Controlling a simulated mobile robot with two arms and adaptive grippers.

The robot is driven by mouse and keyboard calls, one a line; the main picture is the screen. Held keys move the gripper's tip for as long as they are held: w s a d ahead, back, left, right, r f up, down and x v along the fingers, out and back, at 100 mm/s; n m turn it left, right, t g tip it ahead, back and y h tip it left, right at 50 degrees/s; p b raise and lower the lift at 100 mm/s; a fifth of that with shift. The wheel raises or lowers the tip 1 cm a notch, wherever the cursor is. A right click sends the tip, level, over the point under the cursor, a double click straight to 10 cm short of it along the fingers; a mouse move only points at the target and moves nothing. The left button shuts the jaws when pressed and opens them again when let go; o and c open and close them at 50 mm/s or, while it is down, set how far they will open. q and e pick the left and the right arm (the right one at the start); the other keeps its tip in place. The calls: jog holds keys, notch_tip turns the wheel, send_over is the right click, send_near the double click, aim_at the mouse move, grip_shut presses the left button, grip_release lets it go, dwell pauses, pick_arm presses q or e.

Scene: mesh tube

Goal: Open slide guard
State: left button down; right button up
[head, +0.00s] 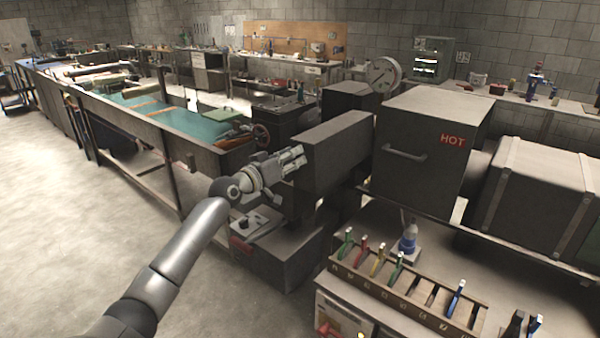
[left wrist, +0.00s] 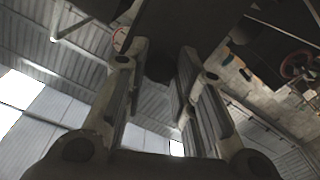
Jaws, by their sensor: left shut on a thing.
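A long dark grey box-like cover (head: 345,143), which appears to be the slide guard, stands left of the box marked HOT. My left gripper (head: 300,158) is at the cover's near left end, with its fingers against it. In the left wrist view, the fingers of my left gripper (left wrist: 158,68) stand apart, and the dark cover (left wrist: 180,25) fills the space beyond their tips. The gripper is shut on a part of the cover; the gripped part itself is dark and mostly hidden. My right gripper is not in view.
The dark box marked HOT (head: 428,150) with a bar handle stands right of the cover. A rack (head: 405,290) with several coloured-handled tools is at the front right. A long bench with a teal bed (head: 188,122) runs along the left. The floor at left is clear.

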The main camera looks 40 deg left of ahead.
pick_arm(q)
jog(key=shift+a+r, duration=0.25)
jog(key=shift+a, duration=0.05)
jog(key=c, duration=1.2)
grip_release()
jog(key=shift+d+f, duration=0.1)
jog(key=s, duration=1.2)
jog(key=shift+a, duration=0.4)
